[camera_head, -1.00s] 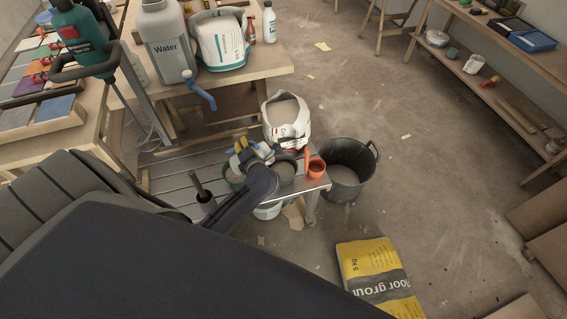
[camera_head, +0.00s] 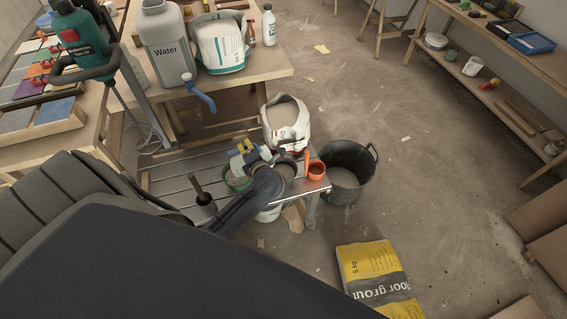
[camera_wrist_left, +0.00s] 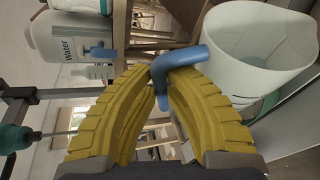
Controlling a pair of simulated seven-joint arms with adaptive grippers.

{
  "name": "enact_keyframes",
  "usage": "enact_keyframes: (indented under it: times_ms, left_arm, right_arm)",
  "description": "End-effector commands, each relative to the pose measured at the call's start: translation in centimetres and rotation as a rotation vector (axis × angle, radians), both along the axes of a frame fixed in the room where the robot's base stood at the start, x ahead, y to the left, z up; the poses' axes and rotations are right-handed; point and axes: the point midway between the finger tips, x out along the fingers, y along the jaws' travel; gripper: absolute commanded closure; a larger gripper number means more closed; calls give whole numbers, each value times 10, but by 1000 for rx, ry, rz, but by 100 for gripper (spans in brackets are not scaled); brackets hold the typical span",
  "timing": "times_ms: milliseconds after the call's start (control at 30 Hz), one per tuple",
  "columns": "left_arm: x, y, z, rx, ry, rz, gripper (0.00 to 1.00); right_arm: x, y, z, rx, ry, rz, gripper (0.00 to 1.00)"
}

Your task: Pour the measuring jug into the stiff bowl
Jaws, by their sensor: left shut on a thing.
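My left gripper (camera_wrist_left: 160,95) is shut on a blue handle (camera_wrist_left: 182,58) in the left wrist view. The handle runs beside a pale, open-mouthed measuring jug (camera_wrist_left: 262,45), whose inner wall shows. In the head view the gripper (camera_head: 243,153) is small, above the low slatted bench. A dark round bowl (camera_head: 287,168) with grey content sits just right of it, partly covered by my arm. A green-rimmed bowl (camera_head: 236,183) is just left of my arm. I cannot tell from the frames which bowl is the stiff one. My right gripper is not in view.
An orange cup (camera_head: 316,170) stands at the bench's right end. A black bucket (camera_head: 345,180) and an open white bag (camera_head: 288,125) are beside it. The water canister (camera_head: 168,48) stands on the table behind. A dark pot with a handle (camera_head: 204,205) is left.

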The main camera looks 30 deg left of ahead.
Motion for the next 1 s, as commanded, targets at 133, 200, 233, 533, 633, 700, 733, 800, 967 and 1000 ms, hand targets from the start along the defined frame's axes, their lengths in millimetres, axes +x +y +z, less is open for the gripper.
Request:
enact_keyframes:
  times_ms: [133,200,233,533,633,700,733,800,967,1000]
  left_arm:
    - [1,0,1,13,8,2,100]
    - [1,-1,1,18,14,3,100]
    - [1,-1,1,20,16,4,100]
    - [2,-3,1,45,34,7,100]
    - [3,-4,1,50,40,7,100]
    - [3,-5,1,55,44,8,100]
    - [4,-5,1,56,45,8,100]
    - [4,-6,1,61,49,9,100]
    - [6,-7,0,71,56,10,100]
    - [6,-8,0,74,58,9,100]
  right_arm:
    - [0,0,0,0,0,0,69]
    - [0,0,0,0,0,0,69]
    - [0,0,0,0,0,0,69]
    - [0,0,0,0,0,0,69]
    - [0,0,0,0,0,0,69]
    - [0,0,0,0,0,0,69]
    - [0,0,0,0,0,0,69]
    - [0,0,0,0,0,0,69]
    - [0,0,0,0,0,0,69]
    - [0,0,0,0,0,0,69]
